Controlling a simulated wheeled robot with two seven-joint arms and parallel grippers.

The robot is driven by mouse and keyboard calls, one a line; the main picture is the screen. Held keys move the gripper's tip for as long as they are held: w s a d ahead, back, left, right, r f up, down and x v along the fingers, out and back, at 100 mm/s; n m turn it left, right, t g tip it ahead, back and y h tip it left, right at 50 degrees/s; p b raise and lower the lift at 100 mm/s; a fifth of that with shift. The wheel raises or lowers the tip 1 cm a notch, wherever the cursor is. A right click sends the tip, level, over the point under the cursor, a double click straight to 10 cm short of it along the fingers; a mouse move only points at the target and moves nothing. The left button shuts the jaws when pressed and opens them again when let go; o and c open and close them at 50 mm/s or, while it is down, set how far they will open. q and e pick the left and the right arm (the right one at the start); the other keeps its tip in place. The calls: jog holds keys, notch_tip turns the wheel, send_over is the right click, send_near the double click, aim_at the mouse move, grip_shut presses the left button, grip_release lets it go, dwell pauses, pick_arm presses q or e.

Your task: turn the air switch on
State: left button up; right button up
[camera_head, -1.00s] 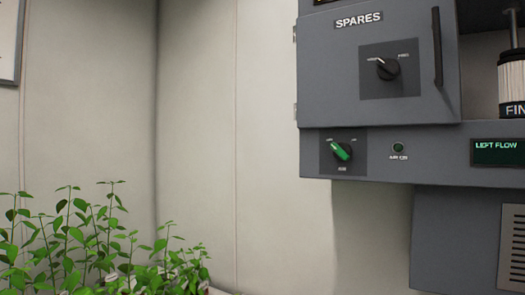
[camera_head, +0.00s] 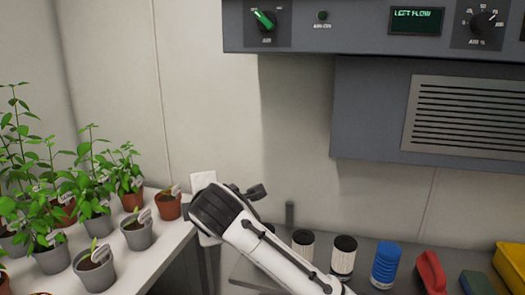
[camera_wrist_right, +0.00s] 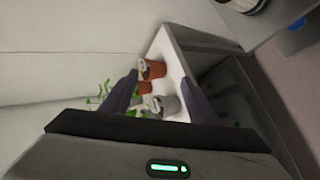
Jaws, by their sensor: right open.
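The air switch (camera_head: 264,20) is a green rotary knob on a dark plate, labelled AIR, at the top left of the grey panel in the head view. Its pointer leans to the upper left. A small dark green lamp (camera_head: 322,15) labelled AIR ON sits to its right and looks unlit. My right arm reaches in from the bottom of the head view, with its wrist below the switch and well apart from it. In the right wrist view my right gripper (camera_wrist_right: 163,85) is open and empty, its fingers toward the plants. My left gripper is out of view.
Potted seedlings (camera_head: 96,268) stand on a white bench at the left. A LEFT FLOW display (camera_head: 416,20) and an AIR % dial (camera_head: 483,22) sit on the panel. A vent (camera_head: 465,115) is below. Dark-topped jars, a blue container (camera_head: 386,265) and a red object (camera_head: 431,272) line the lower shelf.

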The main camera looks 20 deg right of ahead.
jog(key=d+r+n+t+h+b, duration=0.1)
jog(key=d+r+h, duration=0.1)
jog(key=r, duration=0.8)
jog(key=d+r+n+t+h+b, duration=0.1)
jog(key=r+h, duration=0.1)
jog(key=r, duration=0.9)
jog(key=t+h+p, duration=0.1)
jog(key=h+p, duration=0.4)
jog(key=h, duration=0.1)
send_near(265, 18)
jog(key=w, duration=0.1)
jog(key=p+x, duration=0.2)
jog(key=x, duration=0.4)
jog(key=shift+d, duration=0.3)
jog(key=shift+x, duration=0.85)
jog(key=c, duration=1)
